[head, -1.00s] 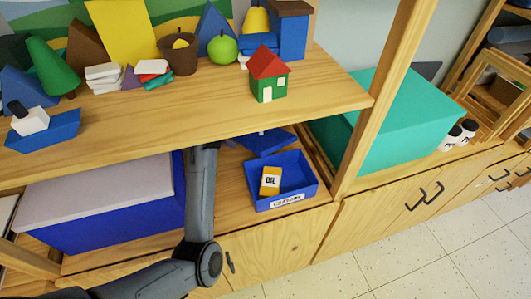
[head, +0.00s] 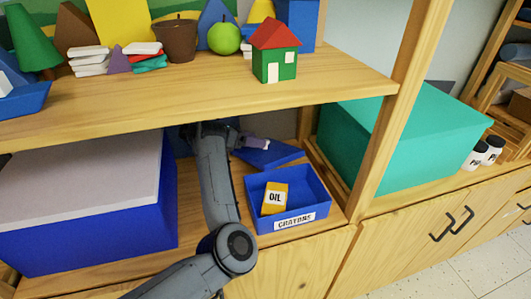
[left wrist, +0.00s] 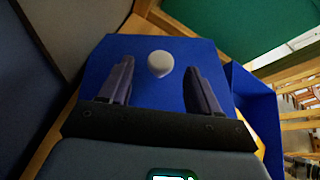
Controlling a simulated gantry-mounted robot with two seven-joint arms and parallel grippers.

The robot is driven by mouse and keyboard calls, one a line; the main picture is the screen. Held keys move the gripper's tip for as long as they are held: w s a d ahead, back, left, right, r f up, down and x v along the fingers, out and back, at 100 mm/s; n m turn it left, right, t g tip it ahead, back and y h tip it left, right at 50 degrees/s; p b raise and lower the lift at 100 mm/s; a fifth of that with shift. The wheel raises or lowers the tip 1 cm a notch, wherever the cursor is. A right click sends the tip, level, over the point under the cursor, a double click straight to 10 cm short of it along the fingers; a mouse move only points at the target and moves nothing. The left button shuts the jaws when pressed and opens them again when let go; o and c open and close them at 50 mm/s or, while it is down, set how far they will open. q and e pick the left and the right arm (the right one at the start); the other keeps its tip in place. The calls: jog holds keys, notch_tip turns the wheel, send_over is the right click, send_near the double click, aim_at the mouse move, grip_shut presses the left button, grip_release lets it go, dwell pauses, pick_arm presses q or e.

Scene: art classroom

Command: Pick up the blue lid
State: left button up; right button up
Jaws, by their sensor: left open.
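The blue lid (head: 275,157) lies on the lower shelf behind the blue crayons box, partly hidden by my left gripper (head: 257,144). In the left wrist view the lid (left wrist: 150,100) is a flat blue panel with a round whitish knob (left wrist: 160,63). My left gripper (left wrist: 160,68) is open, with one finger on each side of the knob in that view. A gap shows between the knob and both fingers; I cannot tell the height of the fingers above the lid. My right gripper is not in view.
The blue crayons box (head: 312,208) holds a yellow oil box (head: 274,198) in front of the lid. A large blue box with a pale lid (head: 80,178) is at left, a teal box (head: 400,140) at right. The upper shelf (head: 200,88) hangs over my arm.

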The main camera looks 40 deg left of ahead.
pick_arm(q)
jog(key=b+x, duration=0.2)
jog(key=x, duration=0.1)
jog(key=shift+w+d+f, duration=0.1)
jog(key=shift+w+d, duration=0.1)
jog(key=shift+w, duration=0.05)
jog(key=shift+w+d+f, duration=0.1)
jog(key=shift+w+d, duration=0.1)
jog(key=shift+w, duration=0.15)
jog(key=shift+c, duration=0.4)
jog(key=c, duration=1)
